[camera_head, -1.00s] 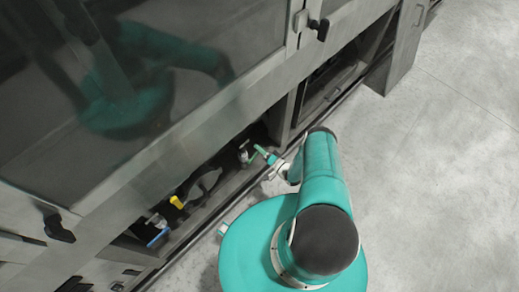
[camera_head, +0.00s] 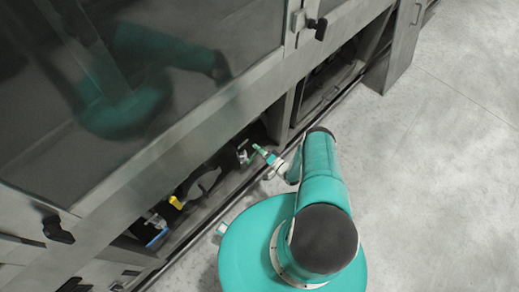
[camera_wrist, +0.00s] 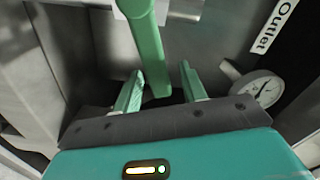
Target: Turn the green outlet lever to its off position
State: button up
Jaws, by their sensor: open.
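The green outlet lever (camera_wrist: 150,50) hangs down from the top centre of the wrist view. Its lower end shows between the two green fingers of my gripper (camera_wrist: 160,86). The fingers are open, with a gap visible on each side of the lever; depth and contact are hard to judge. In the head view my gripper (camera_head: 264,153) is at the low opening of the washer. A small green part, seemingly the lever (camera_head: 245,156), shows just left of the fingertips.
An "Outlet" label (camera_wrist: 275,27) and a round pressure gauge (camera_wrist: 258,88) are at the right in the wrist view. A yellow handle (camera_head: 176,202) and a blue handle (camera_head: 158,238) sit along the same low opening. The floor (camera_head: 440,170) to the right is clear.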

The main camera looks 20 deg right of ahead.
jog(key=v, duration=1.3)
jog(key=shift+s, duration=0.35)
jog(key=shift+d, duration=0.15)
jog(key=shift+c, duration=0.4)
